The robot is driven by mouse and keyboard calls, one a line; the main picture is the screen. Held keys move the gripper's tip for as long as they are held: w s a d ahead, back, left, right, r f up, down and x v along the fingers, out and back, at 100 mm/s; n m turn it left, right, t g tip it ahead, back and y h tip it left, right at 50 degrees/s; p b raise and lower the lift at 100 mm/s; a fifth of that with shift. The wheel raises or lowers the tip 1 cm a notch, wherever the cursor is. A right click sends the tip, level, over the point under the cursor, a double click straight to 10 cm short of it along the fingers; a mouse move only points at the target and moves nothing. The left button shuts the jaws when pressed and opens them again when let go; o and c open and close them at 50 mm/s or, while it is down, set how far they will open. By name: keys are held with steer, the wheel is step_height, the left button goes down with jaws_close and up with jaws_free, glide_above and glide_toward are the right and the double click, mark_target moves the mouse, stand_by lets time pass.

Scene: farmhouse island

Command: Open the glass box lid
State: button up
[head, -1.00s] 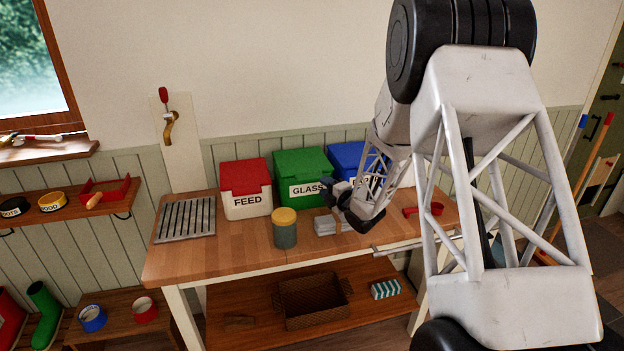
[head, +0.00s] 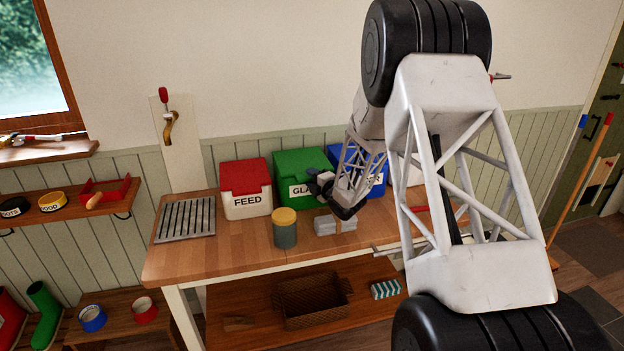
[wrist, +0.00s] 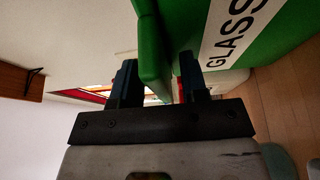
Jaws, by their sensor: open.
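The green glass box (head: 300,168) stands at the back of the wooden table with its green lid (head: 300,161) down. Its white GLASS label is partly covered by my gripper (head: 318,183), which is in front of the box's right side. In the wrist view my gripper (wrist: 158,75) has its two dark fingers spread apart. The front edge of the green lid (wrist: 152,50) shows between the fingertips, with the labelled box front (wrist: 270,45) to the right. I cannot tell whether a finger touches the lid.
A red-lidded FEED box (head: 245,190) stands left of the glass box and a blue box (head: 374,187) right. A yellow-topped jar (head: 284,228) and a grey block (head: 335,224) are in front. A ribbed rack (head: 186,218) lies left; the table's front left is clear.

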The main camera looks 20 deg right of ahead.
jaws_close()
stand_by(0.3)
steer(key=shift+r, duration=0.15)
